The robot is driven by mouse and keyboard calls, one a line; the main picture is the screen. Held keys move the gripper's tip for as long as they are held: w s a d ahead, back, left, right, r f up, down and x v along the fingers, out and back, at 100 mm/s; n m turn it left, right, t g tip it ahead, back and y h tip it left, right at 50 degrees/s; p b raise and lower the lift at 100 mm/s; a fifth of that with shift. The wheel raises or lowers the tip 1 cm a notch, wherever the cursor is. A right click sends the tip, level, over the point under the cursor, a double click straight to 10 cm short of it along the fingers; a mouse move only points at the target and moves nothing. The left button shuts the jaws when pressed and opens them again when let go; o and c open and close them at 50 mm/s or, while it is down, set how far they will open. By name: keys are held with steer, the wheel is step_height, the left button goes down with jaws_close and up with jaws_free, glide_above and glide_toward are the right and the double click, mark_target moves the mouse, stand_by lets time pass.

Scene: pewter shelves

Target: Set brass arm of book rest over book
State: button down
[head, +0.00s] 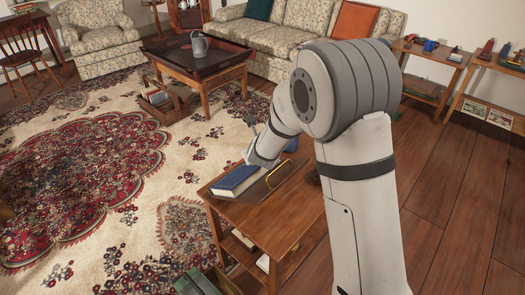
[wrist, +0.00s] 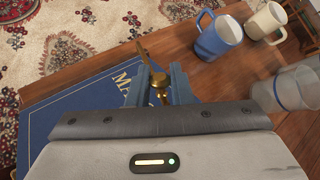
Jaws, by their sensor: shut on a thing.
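A blue book (head: 237,180) lies flat at the left end of a small wooden table (head: 285,215). In the wrist view the book (wrist: 85,115) lies below and left of my gripper, with part of its pale lettering showing. My gripper (wrist: 159,82) is shut on a thin brass arm (wrist: 143,52), whose tip sticks out past the fingers over the book's edge. A curved brass piece (head: 284,173) also shows right of the book in the head view. The fingers are hidden in the head view, and most of the book rest is hidden.
A blue mug (wrist: 218,37), a cream mug (wrist: 266,20) and a clear vessel (wrist: 285,90) stand right of my gripper. A low table with a watering can (head: 199,44) and a patterned sofa (head: 290,30) stand farther back. Rug lies left of the small table.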

steer(key=shift+a+f, duration=0.1)
steer(key=shift+a, duration=0.1)
steer(key=c, duration=1.7)
jaws_free()
steer(key=shift+o, duration=0.6)
steer(key=shift+w+a+f, duration=0.1)
steer(key=shift+f, duration=0.05)
steer(key=shift+o, duration=1.2)
steer(key=shift+p+v, duration=0.55)
steer(key=shift+v, duration=3.45)
